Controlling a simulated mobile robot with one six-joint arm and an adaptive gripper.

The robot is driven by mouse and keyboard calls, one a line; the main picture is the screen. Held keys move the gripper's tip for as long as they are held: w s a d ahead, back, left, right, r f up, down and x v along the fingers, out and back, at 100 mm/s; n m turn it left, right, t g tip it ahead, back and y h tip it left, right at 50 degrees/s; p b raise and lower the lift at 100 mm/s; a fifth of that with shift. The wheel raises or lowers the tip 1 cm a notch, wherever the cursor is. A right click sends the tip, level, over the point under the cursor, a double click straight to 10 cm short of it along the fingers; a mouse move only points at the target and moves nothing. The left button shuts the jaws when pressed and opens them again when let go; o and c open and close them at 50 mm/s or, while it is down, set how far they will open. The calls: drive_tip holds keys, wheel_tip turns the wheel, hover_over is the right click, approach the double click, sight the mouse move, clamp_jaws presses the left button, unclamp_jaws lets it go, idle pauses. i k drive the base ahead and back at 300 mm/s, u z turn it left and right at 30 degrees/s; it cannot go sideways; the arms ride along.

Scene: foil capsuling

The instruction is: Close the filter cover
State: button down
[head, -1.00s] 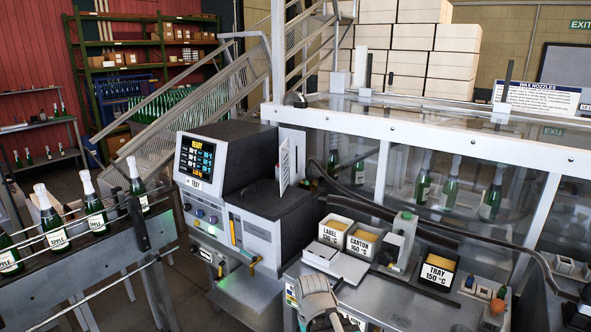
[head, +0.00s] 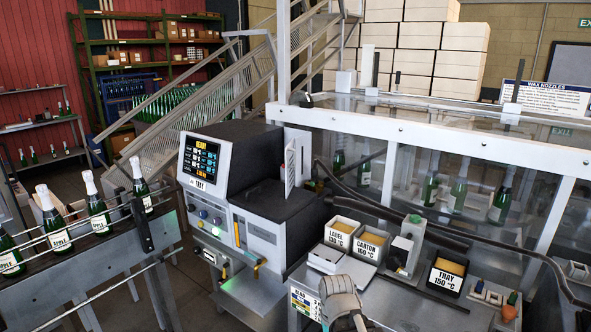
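The grey and white machine (head: 258,235) with a lit screen (head: 199,162) stands in the middle of the head view. A thin white panel (head: 291,165) stands upright and sticks out at the top right of its dark lid. It looks like a hinged cover standing open, but I cannot tell for sure that it is the filter cover. My gripper's fingertips are not in view.
Right of the machine, a bench holds open boxes marked LABEL (head: 341,236), CARTON (head: 370,247) and TRAY (head: 445,279), and a white-green container (head: 411,236). A dark hose (head: 380,207) runs along the glazed enclosure (head: 500,146). A bottle conveyor (head: 85,258) stands left.

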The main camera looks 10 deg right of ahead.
sight(290, 153)
drive_tip(key=z, duration=0.05)
drive_tip(key=i, duration=0.95)
drive_tip(key=u, duration=0.1)
